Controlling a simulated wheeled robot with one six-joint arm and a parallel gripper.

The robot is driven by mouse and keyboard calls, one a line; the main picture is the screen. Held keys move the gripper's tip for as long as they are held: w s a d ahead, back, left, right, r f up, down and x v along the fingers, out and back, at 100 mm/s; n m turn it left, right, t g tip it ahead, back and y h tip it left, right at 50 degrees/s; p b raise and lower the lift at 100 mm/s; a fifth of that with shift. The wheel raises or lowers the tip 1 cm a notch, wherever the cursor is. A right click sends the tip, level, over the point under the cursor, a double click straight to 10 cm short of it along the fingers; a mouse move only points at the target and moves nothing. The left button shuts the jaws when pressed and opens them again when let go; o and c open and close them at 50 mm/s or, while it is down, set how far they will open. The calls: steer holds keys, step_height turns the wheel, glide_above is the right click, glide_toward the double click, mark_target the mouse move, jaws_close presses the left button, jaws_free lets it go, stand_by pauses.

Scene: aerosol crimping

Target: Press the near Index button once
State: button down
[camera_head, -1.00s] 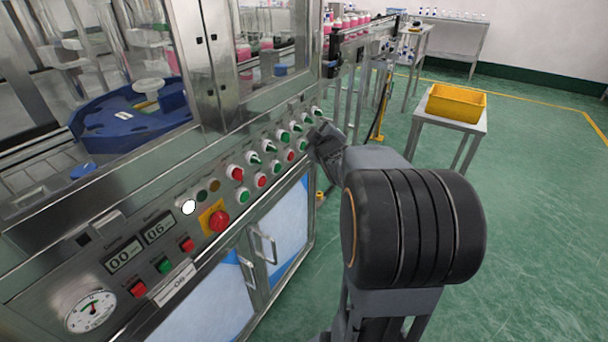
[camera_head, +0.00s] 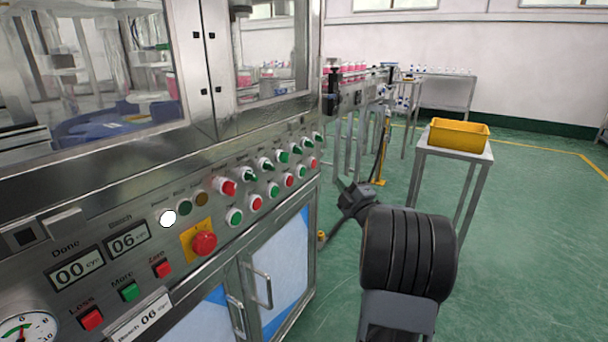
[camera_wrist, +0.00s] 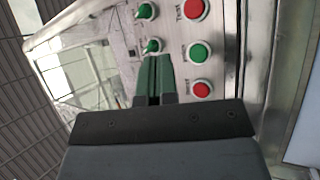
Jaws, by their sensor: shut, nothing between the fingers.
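The machine's front panel (camera_head: 215,235) carries a row of round buttons and knobs. The lower row alternates green (camera_head: 234,217) and red (camera_head: 256,203) buttons. The upper row has a red button (camera_head: 226,187) and green knobs (camera_head: 265,163). I cannot read which one is labelled Index. My gripper (camera_head: 343,188) is just right of the panel's right end in the head view. In the wrist view its shut, empty fingers (camera_wrist: 153,78) overlap the area just below a green knob (camera_wrist: 153,46). A green button (camera_wrist: 199,52) and a red button (camera_wrist: 201,90) lie right of the fingers. Contact cannot be told.
A red emergency-style button (camera_head: 204,243) on a yellow plate and two counters (camera_head: 78,270) sit further left on the panel. Cabinet door handles (camera_head: 262,286) stick out below. A yellow bin (camera_head: 459,134) stands on a small table at right. The green floor is open there.

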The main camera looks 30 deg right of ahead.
steer(key=shift+w, duration=0.15)
steer(key=w+a, duration=0.4)
steer(key=w, duration=0.3)
steer(key=shift+w+p, duration=0.25)
steer(key=shift+p, duration=0.05)
steer(key=shift+w+a+b, duration=0.45)
steer(key=shift+w+b, duration=0.2)
steer(key=shift+b, duration=0.15)
stand_by(2.7)
steer(key=shift+s+d, duration=0.1)
steer(key=shift+s, duration=0.05)
steer(key=shift+s+d+b, duration=0.25)
steer(key=shift+s+b, duration=0.25)
steer(key=shift+s, duration=0.05)
stand_by(0.3)
steer(key=shift+s+d+b, duration=0.3)
steer(key=shift+s+d, duration=0.1)
steer(key=shift+s, duration=0.35)
steer(key=shift+s+d+b, duration=0.25)
steer(key=shift+s+d, duration=0.15)
steer(key=shift+s, duration=0.3)
steer(key=shift+s+d+b, duration=0.3)
steer(key=shift+s+d, duration=0.1)
steer(key=shift+s, duration=0.35)
